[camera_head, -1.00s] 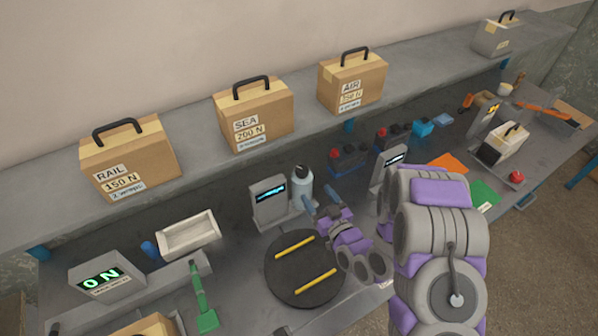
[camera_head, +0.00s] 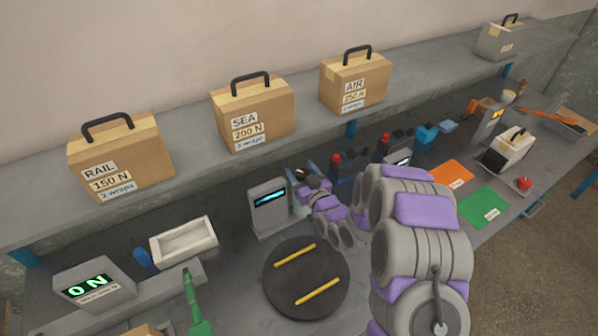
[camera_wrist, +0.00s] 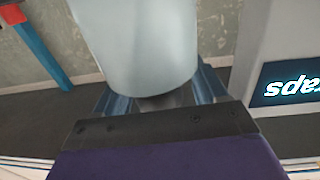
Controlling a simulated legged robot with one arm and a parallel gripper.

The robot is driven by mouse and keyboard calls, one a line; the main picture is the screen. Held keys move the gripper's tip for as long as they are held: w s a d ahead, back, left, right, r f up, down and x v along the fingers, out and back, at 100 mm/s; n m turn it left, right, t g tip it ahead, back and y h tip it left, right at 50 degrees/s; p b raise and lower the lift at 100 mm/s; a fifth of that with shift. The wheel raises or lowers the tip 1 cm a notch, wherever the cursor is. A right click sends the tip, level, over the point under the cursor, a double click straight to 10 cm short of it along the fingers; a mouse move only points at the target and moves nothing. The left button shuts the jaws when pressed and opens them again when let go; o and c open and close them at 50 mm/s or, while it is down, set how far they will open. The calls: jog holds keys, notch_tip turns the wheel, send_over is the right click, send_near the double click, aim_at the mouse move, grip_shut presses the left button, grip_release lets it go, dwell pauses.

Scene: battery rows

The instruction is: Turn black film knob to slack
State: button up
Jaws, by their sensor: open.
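The film roll (camera_wrist: 140,40) is a pale cylinder that fills the top middle of the wrist view. A dark piece at its end, probably the black film knob (camera_wrist: 163,102), shows partly between the two blue fingers of my gripper (camera_wrist: 163,95). My gripper is open, with one finger on each side of that piece; I cannot tell whether either finger touches it. In the head view my gripper (camera_head: 304,172) is at the roll beside the grey display stand (camera_head: 268,206) and hides most of the roll and knob.
The black turntable (camera_head: 285,285) with two yellow strips lies in front of my gripper. Red-topped battery units (camera_head: 345,165) stand close behind it. The shelf above holds labelled cartons (camera_head: 252,115). A display reading "0 N" (camera_head: 93,290) and a white tray (camera_head: 184,240) are to the left.

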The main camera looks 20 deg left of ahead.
jog(key=shift+w, duration=0.2)
jog(key=shift+a, duration=0.15)
jog(key=c, duration=1)
jog(key=shift+o, duration=0.2)
